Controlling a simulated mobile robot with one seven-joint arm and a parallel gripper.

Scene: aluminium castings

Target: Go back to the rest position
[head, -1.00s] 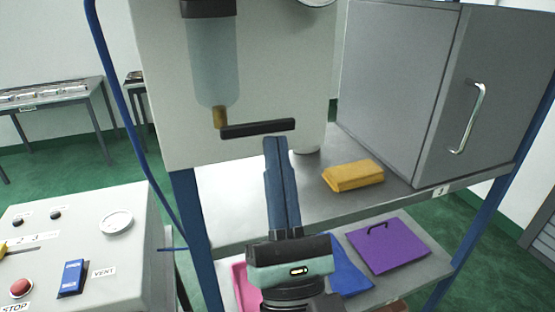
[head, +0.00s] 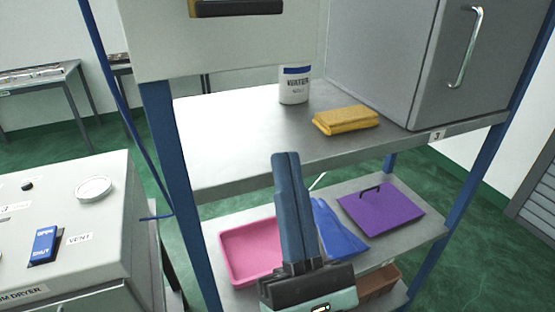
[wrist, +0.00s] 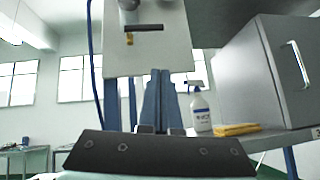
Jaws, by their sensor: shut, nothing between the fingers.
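My gripper (head: 285,156) is shut and empty in the head view, its dark blue fingers pressed together. It points up the picture, in front of the metal shelf unit, with its tips overlapping the front of the upper shelf (head: 230,140). In the wrist view the gripper's fingers (wrist: 160,76) stand upright side by side, in front of the pale panel (wrist: 148,50) with a dark lever. Nothing shows between the fingers.
A control box (head: 100,220) stands left.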

